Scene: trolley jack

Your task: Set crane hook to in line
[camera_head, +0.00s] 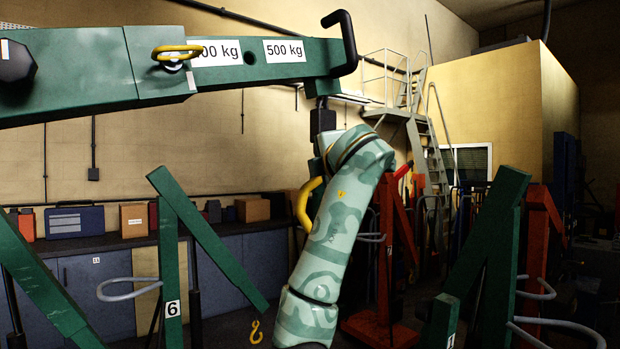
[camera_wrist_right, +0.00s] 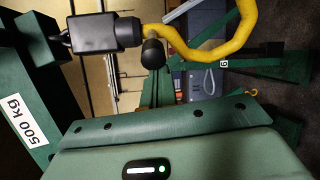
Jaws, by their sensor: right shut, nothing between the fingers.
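The crane hook is a thick yellow curve hanging under the tip of the green boom (camera_head: 100,70). In the head view the hook (camera_head: 308,205) is partly hidden behind my right arm. In the right wrist view the hook (camera_wrist_right: 215,52) curves out to the right from its black swivel block (camera_wrist_right: 95,35). My right gripper (camera_wrist_right: 153,55) is shut and empty, its dark tip close beside the hook's shank; I cannot tell whether they touch. In the head view my right arm covers this gripper. My left gripper is out of view.
A yellow ring pin (camera_head: 177,52) and a black handle (camera_head: 345,40) are on the boom. Green crane legs (camera_head: 172,260) stand below left and right. A red stand (camera_head: 385,300) is behind my arm. Cabinets (camera_head: 95,280) line the back wall.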

